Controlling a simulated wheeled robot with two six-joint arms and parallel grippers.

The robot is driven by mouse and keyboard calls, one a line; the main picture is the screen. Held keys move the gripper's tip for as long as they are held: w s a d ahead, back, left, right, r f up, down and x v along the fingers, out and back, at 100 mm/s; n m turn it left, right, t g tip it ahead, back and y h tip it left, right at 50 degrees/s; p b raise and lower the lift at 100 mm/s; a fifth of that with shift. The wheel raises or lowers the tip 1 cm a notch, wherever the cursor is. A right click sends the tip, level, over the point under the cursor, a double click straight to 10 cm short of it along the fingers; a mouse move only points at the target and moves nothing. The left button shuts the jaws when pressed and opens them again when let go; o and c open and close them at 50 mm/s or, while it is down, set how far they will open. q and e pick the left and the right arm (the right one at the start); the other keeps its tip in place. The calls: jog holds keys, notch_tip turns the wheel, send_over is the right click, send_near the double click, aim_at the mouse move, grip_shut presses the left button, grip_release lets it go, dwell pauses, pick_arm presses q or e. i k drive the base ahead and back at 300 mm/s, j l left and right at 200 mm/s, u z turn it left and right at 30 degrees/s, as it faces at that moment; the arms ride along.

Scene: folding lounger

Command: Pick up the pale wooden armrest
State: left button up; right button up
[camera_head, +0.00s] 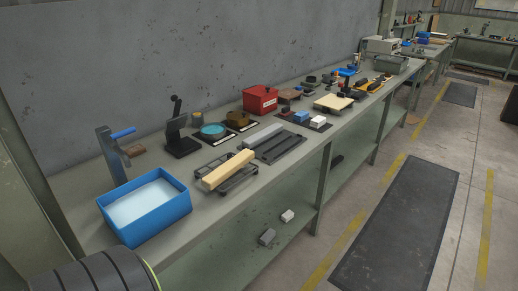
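A pale wooden bar, which looks like the armrest (229,170), lies slantwise on a dark flat rack (239,180) on the near part of the long workbench. Neither of my grippers is in view.
A blue bin (150,225) with pale contents stands left of the bar. A red box (260,99) and several parts sit farther along the workbench (216,207). The floor mat (400,230) is clear.

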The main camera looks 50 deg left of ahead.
aim_at(210, 182)
jog(key=i, duration=1.7)
jog(key=i+u, duration=0.25)
jog(key=u, duration=0.15)
jog(key=i+l+u, duration=0.1)
jog(key=u, duration=0.35)
jog(key=i+l+u, duration=0.25)
jog(key=u, duration=2.05)
jog(key=i+l, duration=0.05)
jog(key=l, duration=0.05)
